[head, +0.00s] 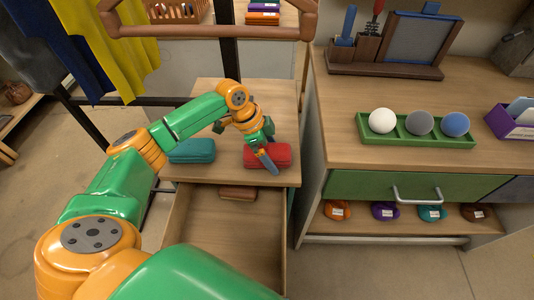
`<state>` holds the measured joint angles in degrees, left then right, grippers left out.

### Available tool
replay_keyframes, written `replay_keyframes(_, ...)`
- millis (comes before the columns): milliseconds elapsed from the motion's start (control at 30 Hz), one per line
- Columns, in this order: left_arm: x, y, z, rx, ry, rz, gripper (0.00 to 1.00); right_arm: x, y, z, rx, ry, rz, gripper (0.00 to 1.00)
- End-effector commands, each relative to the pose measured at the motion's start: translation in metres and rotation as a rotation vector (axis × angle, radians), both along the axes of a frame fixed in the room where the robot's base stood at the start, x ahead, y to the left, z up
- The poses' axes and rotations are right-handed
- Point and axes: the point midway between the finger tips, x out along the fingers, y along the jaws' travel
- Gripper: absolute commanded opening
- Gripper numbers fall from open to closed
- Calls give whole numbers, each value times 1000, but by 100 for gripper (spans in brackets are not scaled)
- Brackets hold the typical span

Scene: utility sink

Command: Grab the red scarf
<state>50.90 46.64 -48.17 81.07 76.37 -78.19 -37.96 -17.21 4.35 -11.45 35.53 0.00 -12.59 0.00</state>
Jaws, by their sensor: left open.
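A red, folded-looking item (282,155), which fits the red scarf, lies on the wooden top of a low cabinet (290,105). My left gripper (266,148) is open and hangs at this item. A similar teal item (195,151) lies to the left on the same top, partly behind my left arm. My right gripper is out of view.
An open drawer (225,230) juts out below the cabinet top, with a small brown piece (237,192) at its back. A wooden rail (210,30) crosses above. The counter (430,150) at right holds a green tray (400,134) with three balls.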

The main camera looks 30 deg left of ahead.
Motion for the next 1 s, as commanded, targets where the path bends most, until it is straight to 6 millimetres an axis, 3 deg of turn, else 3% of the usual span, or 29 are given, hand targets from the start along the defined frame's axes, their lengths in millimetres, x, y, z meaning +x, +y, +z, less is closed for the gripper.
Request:
replay_keyframes(100, 0, 0, 0, 0, 0, 0, 100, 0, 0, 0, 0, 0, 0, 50)
replay_keyframes(133, 0, 0, 0, 0, 0, 0, 95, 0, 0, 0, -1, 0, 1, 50)
replay_keyframes(400, 0, 0, 0, 0, 0, 1, 22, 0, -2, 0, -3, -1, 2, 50)
replay_keyframes(433, 0, 0, 0, 0, 0, 1, 19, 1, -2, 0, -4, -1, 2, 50)
replay_keyframes(733, 0, 0, 2, 1, -2, 1, 19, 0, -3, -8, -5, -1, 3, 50)
replay_keyframes(900, 1, -1, 34, -2, -4, -1, 19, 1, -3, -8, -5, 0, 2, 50)
replay_keyframes(1000, -16, 8, 58, 3, -3, 0, 19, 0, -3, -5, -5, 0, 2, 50)
